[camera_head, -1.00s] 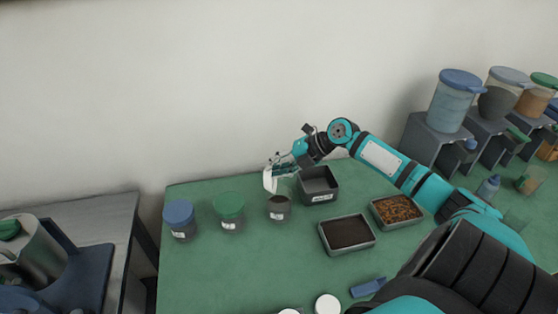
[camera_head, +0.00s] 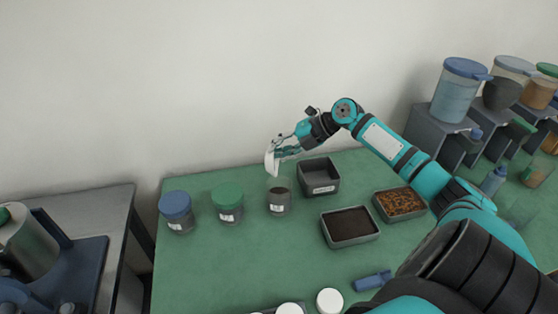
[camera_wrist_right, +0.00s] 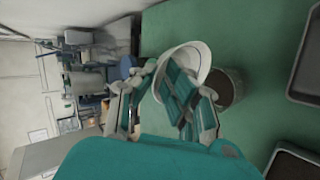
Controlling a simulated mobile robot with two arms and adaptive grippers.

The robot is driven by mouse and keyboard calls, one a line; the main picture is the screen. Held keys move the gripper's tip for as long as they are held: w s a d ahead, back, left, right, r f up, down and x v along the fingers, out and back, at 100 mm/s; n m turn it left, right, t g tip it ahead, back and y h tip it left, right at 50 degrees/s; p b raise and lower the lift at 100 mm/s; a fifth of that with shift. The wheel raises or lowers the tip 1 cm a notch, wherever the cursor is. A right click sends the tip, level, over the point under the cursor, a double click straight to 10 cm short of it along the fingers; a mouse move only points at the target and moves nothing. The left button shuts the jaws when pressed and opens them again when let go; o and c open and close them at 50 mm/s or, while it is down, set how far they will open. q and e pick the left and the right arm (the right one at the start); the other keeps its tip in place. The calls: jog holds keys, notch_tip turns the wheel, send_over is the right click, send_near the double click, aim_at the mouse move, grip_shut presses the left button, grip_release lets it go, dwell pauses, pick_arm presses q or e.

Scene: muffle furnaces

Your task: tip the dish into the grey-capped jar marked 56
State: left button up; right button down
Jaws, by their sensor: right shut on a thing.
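My right gripper (camera_head: 287,151) is shut on a small white dish (camera_head: 271,163). The dish is steeply tipped, on edge, just above an open jar (camera_head: 279,201) with dark grey contents and a white label too small to read. No cap is on this jar, and no grey cap can be made out. In the right wrist view the white dish (camera_wrist_right: 203,58) is between the fingers (camera_wrist_right: 172,98), beside and partly over the jar (camera_wrist_right: 233,88). The inside of the dish cannot be seen clearly. My left gripper is not in view.
A green-capped jar (camera_head: 227,205) and a blue-capped jar (camera_head: 177,212) stand left of the open jar. An empty dark tray (camera_head: 319,187), a dark-filled tray (camera_head: 350,241) and a brown-filled tray (camera_head: 400,215) lie to the right. White round items (camera_head: 329,301) lie in front.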

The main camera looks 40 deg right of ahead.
aim_at(266, 162)
jog(key=shift+w+a+r+g+h+p, duration=0.15)
jog(key=shift+a+r+g+h+p, duration=0.3)
jog(key=shift+p, duration=0.65)
jog(key=a+g+p, duration=0.1)
jog(key=p, duration=0.1)
jog(key=a+g+h+p, duration=0.1)
jog(key=p, duration=0.1)
jog(key=shift+w+a+f+h, duration=0.2)
jog(key=shift+a+f+h, duration=0.05)
jog(key=shift+a+f, duration=0.15)
jog(key=shift+a, duration=0.05)
jog(key=shift+f, duration=0.2)
